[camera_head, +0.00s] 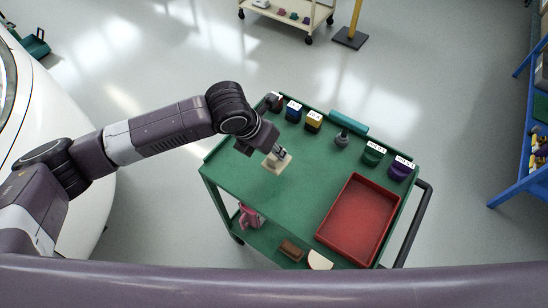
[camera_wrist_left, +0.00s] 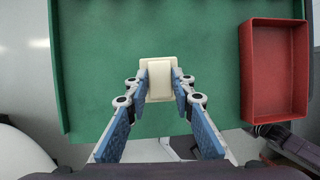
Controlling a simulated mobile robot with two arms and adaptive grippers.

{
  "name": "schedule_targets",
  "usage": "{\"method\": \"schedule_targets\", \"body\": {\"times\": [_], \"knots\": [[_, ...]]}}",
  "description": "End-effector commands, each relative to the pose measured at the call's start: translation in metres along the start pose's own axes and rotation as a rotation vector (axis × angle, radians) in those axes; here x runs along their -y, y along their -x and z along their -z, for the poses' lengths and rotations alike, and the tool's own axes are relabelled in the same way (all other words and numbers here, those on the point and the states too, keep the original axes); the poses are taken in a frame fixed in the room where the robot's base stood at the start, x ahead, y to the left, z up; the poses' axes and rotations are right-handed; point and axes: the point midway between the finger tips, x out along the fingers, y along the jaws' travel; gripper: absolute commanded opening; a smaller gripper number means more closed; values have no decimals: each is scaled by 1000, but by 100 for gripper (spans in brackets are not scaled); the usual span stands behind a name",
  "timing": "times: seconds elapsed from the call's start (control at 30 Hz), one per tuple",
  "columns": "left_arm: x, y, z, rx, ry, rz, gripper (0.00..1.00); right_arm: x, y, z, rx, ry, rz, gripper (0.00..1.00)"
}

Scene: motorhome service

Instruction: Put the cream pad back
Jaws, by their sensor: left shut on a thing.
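The cream pad (camera_head: 271,166) is a pale block over the left part of the green cart top (camera_head: 300,185). My left gripper (camera_head: 279,153) reaches down to it from the upper left and is shut on it. In the left wrist view the cream pad (camera_wrist_left: 158,65) sits between the two fingertips of my left gripper (camera_wrist_left: 160,85), with the green surface behind it. I cannot tell whether the pad touches the cart top or is just above it.
A red tray (camera_head: 357,220), empty, fills the cart's right front. Labelled blue (camera_head: 293,112), yellow (camera_head: 314,122), green (camera_head: 373,155) and purple (camera_head: 401,169) items line the back edge, with a grey tool (camera_head: 342,139). A brown block (camera_head: 291,249) lies on the lower shelf.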

Motion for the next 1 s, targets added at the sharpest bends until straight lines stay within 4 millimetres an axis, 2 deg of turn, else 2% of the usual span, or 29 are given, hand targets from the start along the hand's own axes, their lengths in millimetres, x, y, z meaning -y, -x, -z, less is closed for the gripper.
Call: {"method": "schedule_targets", "body": {"times": [0.27,0.5,0.67,0.7,0.87,1.0], "knots": [[-2,-21,8,0,3,1,0,0,6,0,0,0,0,40],[-5,-50,21,0,2,1,0,-2,12,1,1,0,-2,40],[-6,-51,21,1,0,0,0,-3,11,0,1,0,-3,40],[-6,-51,22,0,1,0,24,-3,11,0,1,0,-4,40],[-6,-51,22,0,1,0,40,-4,11,0,2,0,-5,40],[-6,-51,21,1,1,0,40,-5,11,0,2,0,-5,40]]}}
